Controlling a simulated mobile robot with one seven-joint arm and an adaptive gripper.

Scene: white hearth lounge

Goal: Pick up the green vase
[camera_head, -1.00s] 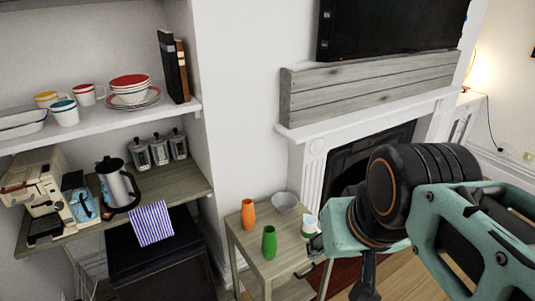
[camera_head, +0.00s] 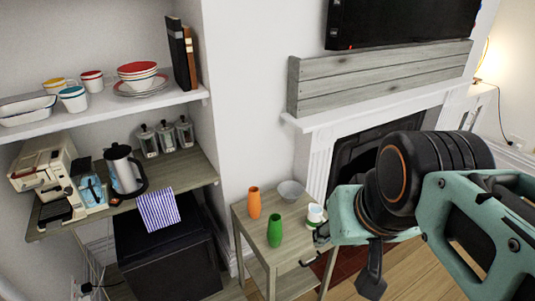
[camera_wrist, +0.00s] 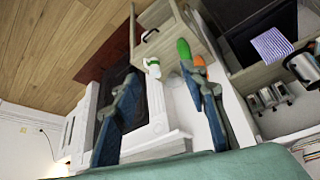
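The green vase (camera_head: 275,230) stands upright on a small pale wooden table (camera_head: 262,251) in the head view. An orange vase (camera_head: 254,203) stands just behind it to the left. In the wrist view the green vase (camera_wrist: 184,49) shows beyond the tip of the right finger, beside the orange vase (camera_wrist: 199,61). My gripper (camera_wrist: 160,77) is open and empty, its two blue-grey fingers wide apart. It is apart from the vase. In the head view my arm is at the right of the table, and the fingers are not clearly shown there.
A grey bowl (camera_head: 291,191) and a white and green mug (camera_head: 315,214) share the table top. A drawer handle (camera_head: 312,259) sticks out at its front. The fireplace (camera_head: 372,150) is behind, and a counter with a kettle (camera_head: 124,171) is at the left.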

